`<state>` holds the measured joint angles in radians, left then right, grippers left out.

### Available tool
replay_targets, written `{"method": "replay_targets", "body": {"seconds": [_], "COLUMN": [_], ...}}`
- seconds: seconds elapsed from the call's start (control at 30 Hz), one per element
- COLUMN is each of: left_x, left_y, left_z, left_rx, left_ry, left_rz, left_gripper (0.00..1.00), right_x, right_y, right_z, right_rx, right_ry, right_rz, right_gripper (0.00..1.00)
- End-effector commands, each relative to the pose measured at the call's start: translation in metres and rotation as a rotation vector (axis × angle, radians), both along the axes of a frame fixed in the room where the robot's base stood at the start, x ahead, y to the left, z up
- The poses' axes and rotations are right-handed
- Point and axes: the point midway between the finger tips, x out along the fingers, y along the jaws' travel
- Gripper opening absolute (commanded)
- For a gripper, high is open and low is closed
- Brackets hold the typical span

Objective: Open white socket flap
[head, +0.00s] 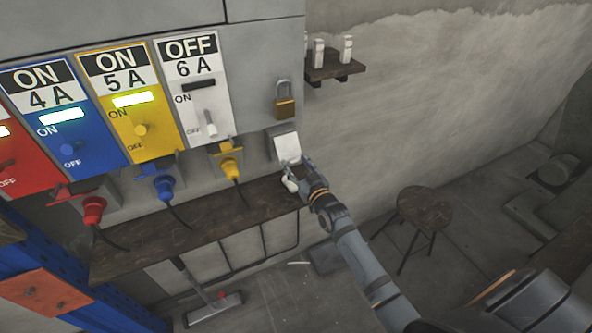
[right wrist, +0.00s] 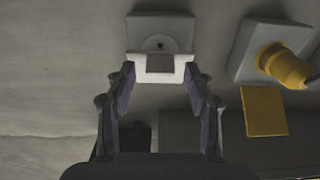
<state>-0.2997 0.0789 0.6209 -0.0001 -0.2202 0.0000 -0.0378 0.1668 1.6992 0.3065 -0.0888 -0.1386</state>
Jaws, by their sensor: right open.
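The white socket flap (head: 286,148) sits on a grey socket box at the right end of the panel, below a padlock, and looks closed over the socket in the head view. My right gripper (head: 297,167) is at its lower edge. In the right wrist view the flap's white edge (right wrist: 147,76) lies between the two open fingertips, with a small gap at each side. The grey socket housing (right wrist: 145,27) with a round dark spot is above it there. A white plug (head: 290,184) is just below the gripper, partly hidden. My left gripper is out of view.
A yellow plug (head: 231,171) sits in the neighbouring socket, its yellow flap (right wrist: 265,110) raised. Blue (head: 164,187) and red (head: 94,208) plugs are further left. A brown shelf (head: 190,222) runs below. A padlock (head: 285,105) hangs above. A stool (head: 424,208) stands at right.

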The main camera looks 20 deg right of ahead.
Motion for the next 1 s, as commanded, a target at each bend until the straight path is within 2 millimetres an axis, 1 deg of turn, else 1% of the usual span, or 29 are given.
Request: {"method": "replay_targets", "body": {"seconds": [0.1, 0.3, 0.6, 0.7, 1.0], "left_x": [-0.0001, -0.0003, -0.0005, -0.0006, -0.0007], "left_y": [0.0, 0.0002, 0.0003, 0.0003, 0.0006], "left_z": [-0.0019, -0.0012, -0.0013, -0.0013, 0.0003], "left_rx": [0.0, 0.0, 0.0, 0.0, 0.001], "left_ry": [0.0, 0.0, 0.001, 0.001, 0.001], "left_rz": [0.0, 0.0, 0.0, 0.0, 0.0], "left_gripper": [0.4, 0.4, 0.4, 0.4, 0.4], "right_x": [0.0044, 0.0043, 0.004, 0.004, 0.0045], "right_y": [0.0003, 0.0003, 0.0002, 0.0002, 0.0003], "right_z": [0.0003, 0.0008, 0.0006, 0.0005, 0.0015], "right_rx": [0.0, 0.0, 0.0, 0.0, 0.0], "right_ry": [0.001, 0.001, 0.001, 0.001, 0.004], "right_rz": [0.001, 0.001, 0.001, 0.001, 0.001], "right_gripper": [0.53, 0.53, 0.12, 0.0, 0.0]}}
